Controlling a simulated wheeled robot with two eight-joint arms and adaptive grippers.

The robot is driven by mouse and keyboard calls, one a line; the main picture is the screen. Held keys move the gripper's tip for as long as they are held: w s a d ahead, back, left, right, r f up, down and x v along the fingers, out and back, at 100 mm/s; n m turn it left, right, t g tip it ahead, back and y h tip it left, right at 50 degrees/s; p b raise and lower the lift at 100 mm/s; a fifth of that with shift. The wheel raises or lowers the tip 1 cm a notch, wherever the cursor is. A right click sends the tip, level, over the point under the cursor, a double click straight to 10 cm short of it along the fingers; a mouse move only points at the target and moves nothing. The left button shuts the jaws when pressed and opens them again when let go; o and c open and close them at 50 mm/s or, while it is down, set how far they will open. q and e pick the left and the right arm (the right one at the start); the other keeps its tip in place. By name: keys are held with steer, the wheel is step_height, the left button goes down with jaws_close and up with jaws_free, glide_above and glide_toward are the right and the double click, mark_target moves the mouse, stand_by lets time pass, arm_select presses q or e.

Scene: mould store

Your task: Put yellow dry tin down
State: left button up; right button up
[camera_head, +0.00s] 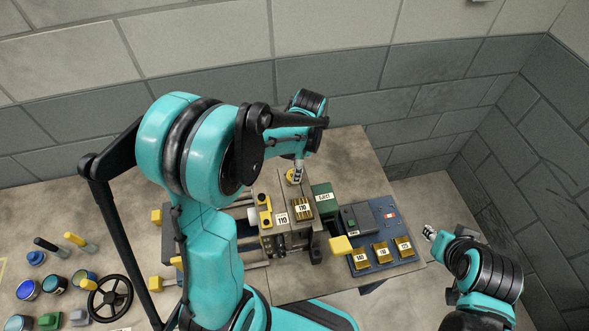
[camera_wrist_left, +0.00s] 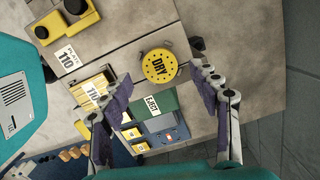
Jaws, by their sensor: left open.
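The yellow tin (camera_wrist_left: 160,66), with DRY on its lid, stands upright on a grey-brown surface (camera_wrist_left: 155,22) in the left wrist view. In the head view the tin (camera_head: 292,178) is partly hidden by my left gripper (camera_head: 297,172). My left gripper (camera_wrist_left: 161,78) is open, its two fingers apart on either side of the tin in the picture. I see no finger clearly touching it. My right gripper (camera_head: 430,233) is beside the right edge of the bench, too small to tell if it is open.
A green EJECT block (camera_wrist_left: 154,103) and plates marked 110 (camera_head: 302,207) sit close to the tin. A blue tray (camera_head: 385,225) with numbered yellow blocks is at the right. Pots (camera_head: 55,284) and a black handwheel (camera_head: 110,298) stand at left. Bare surface lies behind the tin.

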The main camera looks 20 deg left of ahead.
arm_select(q)
step_height(320, 180, up, 8)
steer(key=d+p, duration=0.1)
steer(key=p, duration=0.1)
steer(key=s+d+r+n+t, duration=0.1)
steer(key=s+r+n+t, duration=0.2)
steer(key=s+n, duration=0.3)
steer(key=s+d+r+n+t+h, duration=0.1)
steer(key=s+d+r+n+t, duration=0.1)
steer(key=s+r+n+t, duration=0.1)
steer(key=s+n+t, duration=0.1)
steer(key=s+n, duration=0.1)
steer(key=n, duration=0.1)
steer(key=shift+s+d+n+t, duration=0.2)
steer(key=shift+s+n+t, duration=0.2)
